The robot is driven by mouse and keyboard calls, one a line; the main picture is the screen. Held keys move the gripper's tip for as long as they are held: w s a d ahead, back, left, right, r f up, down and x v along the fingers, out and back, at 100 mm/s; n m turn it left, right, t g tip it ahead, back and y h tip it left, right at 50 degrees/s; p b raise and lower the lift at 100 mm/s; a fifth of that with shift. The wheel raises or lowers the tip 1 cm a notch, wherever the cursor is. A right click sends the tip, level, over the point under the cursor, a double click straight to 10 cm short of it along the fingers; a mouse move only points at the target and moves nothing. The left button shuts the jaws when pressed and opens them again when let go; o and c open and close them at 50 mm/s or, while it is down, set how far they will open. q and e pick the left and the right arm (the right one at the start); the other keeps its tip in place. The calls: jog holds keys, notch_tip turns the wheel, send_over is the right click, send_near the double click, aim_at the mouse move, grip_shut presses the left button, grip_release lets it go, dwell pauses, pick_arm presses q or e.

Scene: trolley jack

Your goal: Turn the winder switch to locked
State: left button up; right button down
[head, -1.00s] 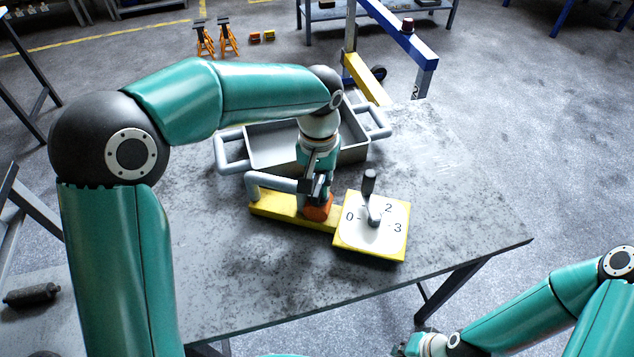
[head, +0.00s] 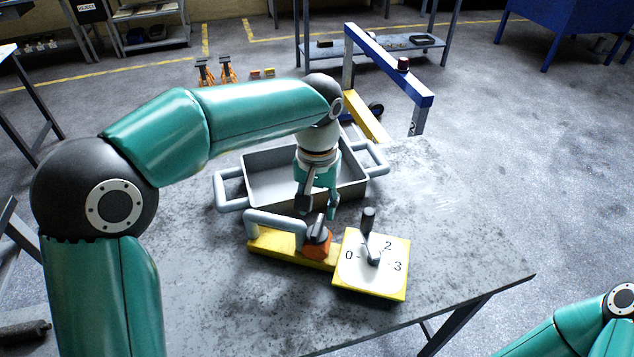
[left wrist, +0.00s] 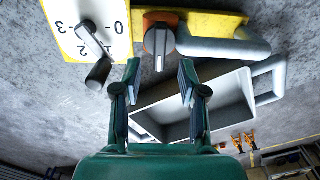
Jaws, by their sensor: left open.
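An orange switch (head: 318,246) with a dark turning knob (head: 320,227) sits on the yellow bar on the table. In the left wrist view its knob (left wrist: 158,42) has its long side pointing towards my gripper. No locked mark is readable. Beside it, a yellow-edged white dial plate (head: 352,277) shows 0, 2 and 3. Its crank (head: 368,222) stands between 0 and 2, where the plate is covered. My left gripper (head: 318,208) is open and empty just above and behind the switch, apart from it. In the left wrist view its fingers (left wrist: 158,70) are spread below the knob.
A grey handle (head: 275,220) rises from the yellow bar left of the switch. A grey tray (head: 258,172) with side handles stands behind my gripper. The table's right part (head: 460,250) is clear. A blue and yellow frame (head: 395,70) stands beyond the table.

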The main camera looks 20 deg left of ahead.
aim_at(317, 225)
pick_arm(q)
notch_tip(317, 225, up, 7)
jog(key=shift+f, duration=0.2)
dwell(0.5)
